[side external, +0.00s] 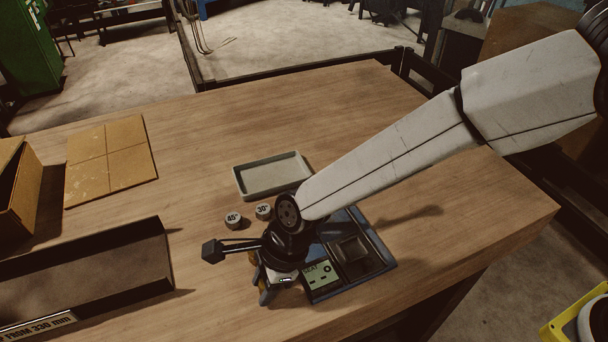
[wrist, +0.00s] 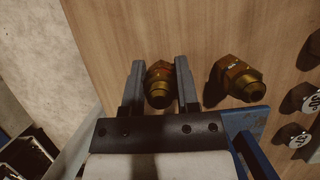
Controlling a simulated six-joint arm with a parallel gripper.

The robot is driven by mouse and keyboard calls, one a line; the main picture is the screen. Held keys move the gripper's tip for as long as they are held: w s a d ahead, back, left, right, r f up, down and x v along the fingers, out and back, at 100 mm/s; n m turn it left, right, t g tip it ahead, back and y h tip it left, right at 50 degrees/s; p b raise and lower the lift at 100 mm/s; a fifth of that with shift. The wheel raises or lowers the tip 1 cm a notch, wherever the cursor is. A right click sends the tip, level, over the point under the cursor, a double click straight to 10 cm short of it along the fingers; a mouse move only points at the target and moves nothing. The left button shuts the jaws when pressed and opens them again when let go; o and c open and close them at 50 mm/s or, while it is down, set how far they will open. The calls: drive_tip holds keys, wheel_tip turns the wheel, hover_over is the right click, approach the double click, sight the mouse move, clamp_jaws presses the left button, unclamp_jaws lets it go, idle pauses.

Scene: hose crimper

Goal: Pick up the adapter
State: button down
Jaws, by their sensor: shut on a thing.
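A brass adapter (wrist: 160,88) with a hex body and a round end sits between the two fingers of my gripper (wrist: 159,66) in the wrist view. The fingers are shut on its sides. In the side external view my gripper (side external: 268,290) is low at the table, just left of the blue machine (side external: 375,262). The held adapter is mostly hidden there by the wrist and fingers, so I cannot tell whether it still touches the table.
Round pieces marked 45° (side external: 233,220) and 30° (side external: 264,212) stand behind the gripper. A grey tray (side external: 240,184) lies farther back. A dark trough (side external: 90,275) and cardboard (side external: 110,160) are at left. The table's right side is clear.

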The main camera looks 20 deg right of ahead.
drive_tip(key=shift+r, duration=0.7)
wheel_tip(320, 180, up, 2)
drive_tip(key=s+d+r, duration=0.9)
drive_tip(key=s, duration=0.1)
drive_tip(key=shift+d+r, duration=0.3)
drive_tip(key=shift+d, duration=0.05)
drive_tip(key=shift+s, duration=0.1)
idle(0.4)
